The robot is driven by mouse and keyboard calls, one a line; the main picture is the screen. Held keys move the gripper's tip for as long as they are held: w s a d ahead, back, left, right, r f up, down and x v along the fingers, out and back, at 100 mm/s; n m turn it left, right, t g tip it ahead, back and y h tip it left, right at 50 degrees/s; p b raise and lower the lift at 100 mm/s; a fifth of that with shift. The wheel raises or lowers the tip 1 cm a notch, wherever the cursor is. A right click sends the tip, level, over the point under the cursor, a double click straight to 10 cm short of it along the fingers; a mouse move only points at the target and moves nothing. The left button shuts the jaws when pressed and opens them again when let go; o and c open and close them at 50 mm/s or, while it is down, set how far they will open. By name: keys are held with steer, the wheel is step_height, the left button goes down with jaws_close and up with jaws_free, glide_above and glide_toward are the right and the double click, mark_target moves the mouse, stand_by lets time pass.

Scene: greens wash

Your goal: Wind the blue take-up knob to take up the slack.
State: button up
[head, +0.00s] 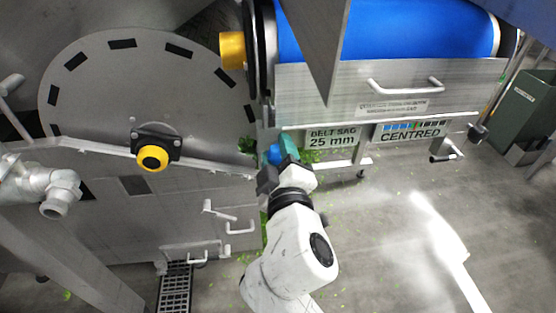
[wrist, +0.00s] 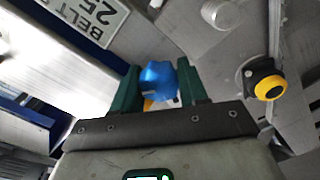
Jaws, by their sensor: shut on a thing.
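The blue take-up knob (wrist: 158,82) sits between the two green fingers of my gripper (wrist: 157,88) in the wrist view. My gripper is shut on it. In the head view the knob (head: 274,154) shows as a small blue patch at my gripper (head: 281,158), below the conveyor's left end. A sign right of it reads "BELT SAG 25 mm" (head: 332,137). A second sign reads "CENTRED" (head: 410,131) with a coloured bar scale above the word. The blue belt (head: 390,28) runs across the top right.
A large grey drum housing (head: 110,85) with a black-and-yellow button (head: 152,157) stands left of my gripper. Bar handles (head: 405,87) stick out from the conveyor panel. A floor grate (head: 175,288) lies at lower left. Open wet floor with leaf scraps lies to the right.

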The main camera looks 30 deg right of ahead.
steer(key=shift+a+f+m+b, duration=0.1)
steer(key=shift+m+b, duration=0.5)
steer(key=shift+m, duration=0.5)
steer(key=o, duration=1.1)
steer(key=shift+c, duration=0.2)
steer(key=v, duration=1)
steer(key=shift+s, duration=0.4)
